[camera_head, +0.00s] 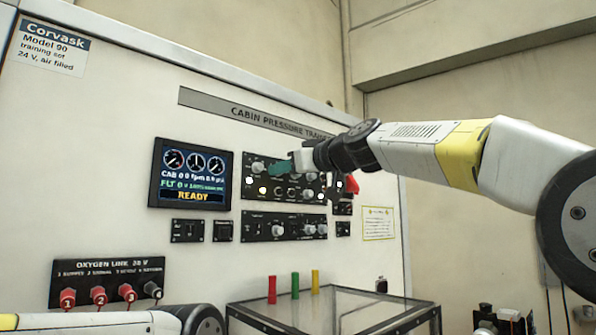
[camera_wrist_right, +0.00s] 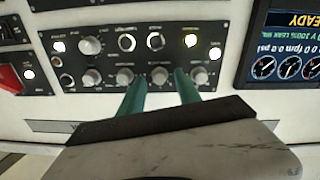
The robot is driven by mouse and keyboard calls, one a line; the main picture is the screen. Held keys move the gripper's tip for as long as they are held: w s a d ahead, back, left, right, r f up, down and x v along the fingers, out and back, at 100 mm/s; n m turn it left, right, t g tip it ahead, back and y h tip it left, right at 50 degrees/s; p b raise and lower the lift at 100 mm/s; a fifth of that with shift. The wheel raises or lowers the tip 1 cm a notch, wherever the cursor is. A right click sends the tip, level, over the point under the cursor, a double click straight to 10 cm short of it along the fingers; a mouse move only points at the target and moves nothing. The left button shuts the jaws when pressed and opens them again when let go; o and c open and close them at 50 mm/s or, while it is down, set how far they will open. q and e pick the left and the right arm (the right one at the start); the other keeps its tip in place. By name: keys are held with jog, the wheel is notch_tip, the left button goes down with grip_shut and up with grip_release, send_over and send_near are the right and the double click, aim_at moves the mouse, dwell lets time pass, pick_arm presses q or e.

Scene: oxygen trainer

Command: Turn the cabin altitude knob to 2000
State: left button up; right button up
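The upper black control panel (camera_head: 247,203) carries several round grey knobs; its labels are too small for me to tell which is the cabin altitude knob. My right gripper (camera_head: 283,168) is in front of the panel's upper row, its teal fingers covering part of it. In the right wrist view, which shows the panel upside down, the right gripper (camera_wrist_right: 160,77) is open. A knob (camera_wrist_right: 160,75) appears between its fingertips; I cannot tell whether they touch it. Another knob (camera_wrist_right: 200,75) is just beside one finger. My left gripper is out of view.
A display (camera_head: 192,173) reading READY is left of the panel. A lower knob panel (camera_head: 262,217) is below it. A red guard (camera_head: 352,184) is to the right. A clear-topped box (camera_head: 335,315), with red, green and yellow pegs behind its front edge, stands below.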

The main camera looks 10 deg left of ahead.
grip_shut()
jog(key=shift+m, duration=0.3)
jog(key=shift+w+m, duration=0.1)
jog(key=shift+m, duration=3.9)
jog(key=shift+g, duration=0.3)
